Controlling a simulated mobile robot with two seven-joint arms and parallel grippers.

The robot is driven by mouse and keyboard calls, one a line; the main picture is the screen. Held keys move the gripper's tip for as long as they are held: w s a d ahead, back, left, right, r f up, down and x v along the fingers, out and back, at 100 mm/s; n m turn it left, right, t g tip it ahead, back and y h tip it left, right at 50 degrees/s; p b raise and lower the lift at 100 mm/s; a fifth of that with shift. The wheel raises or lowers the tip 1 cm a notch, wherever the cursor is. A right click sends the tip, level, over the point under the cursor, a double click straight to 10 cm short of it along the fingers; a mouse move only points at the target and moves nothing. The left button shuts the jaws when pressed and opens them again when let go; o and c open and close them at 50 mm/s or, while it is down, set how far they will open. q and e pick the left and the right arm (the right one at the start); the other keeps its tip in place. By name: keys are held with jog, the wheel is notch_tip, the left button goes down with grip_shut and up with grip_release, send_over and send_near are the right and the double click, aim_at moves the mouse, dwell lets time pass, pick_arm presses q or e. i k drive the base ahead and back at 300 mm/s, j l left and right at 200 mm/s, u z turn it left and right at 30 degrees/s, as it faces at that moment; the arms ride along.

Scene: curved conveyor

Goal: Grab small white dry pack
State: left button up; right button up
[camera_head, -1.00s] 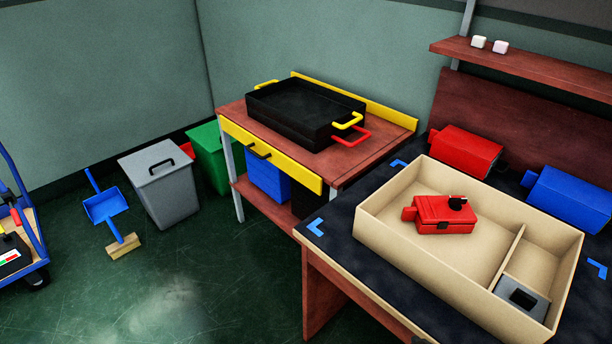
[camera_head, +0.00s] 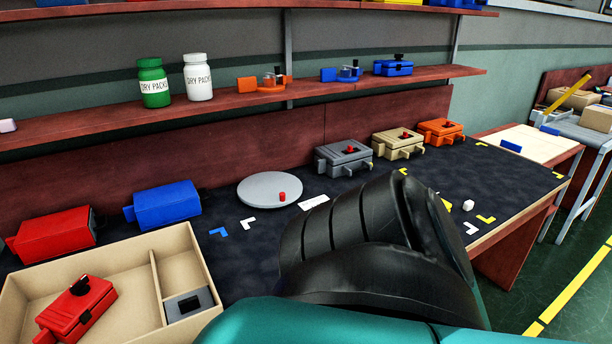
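A small white block (camera_head: 468,205), which may be a dry pack, lies on the dark table mat at the right, near yellow and white corner marks. Another small, pale pinkish-white block (camera_head: 7,125) sits on the shelf at the left picture edge, partly cut off. A white bottle (camera_head: 198,77) with a dry pack label stands on the shelf, beside a green bottle (camera_head: 153,83) with a similar label. A black and teal part of my arm covers the lower middle of the picture. Neither gripper shows.
A beige divided tray (camera_head: 110,270) holds a red box (camera_head: 77,310) and a grey piece (camera_head: 188,303). A grey disc (camera_head: 262,190) lies mid-table. Grey (camera_head: 344,158), tan (camera_head: 398,144) and orange (camera_head: 441,132) boxes stand along the back. Bare mat shows around the white block.

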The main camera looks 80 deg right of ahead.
aim_at(468, 205)
jog(key=z, duration=3.55)
jog(key=i+l+u, duration=0.1)
jog(key=i+l, duration=1.75)
jog(key=u, duration=0.45)
jog(key=l+u, duration=0.15)
jog(key=u, duration=0.25)
jog(key=l+u, duration=0.1)
jog(key=u, duration=0.35)
jog(key=i+l, duration=0.05)
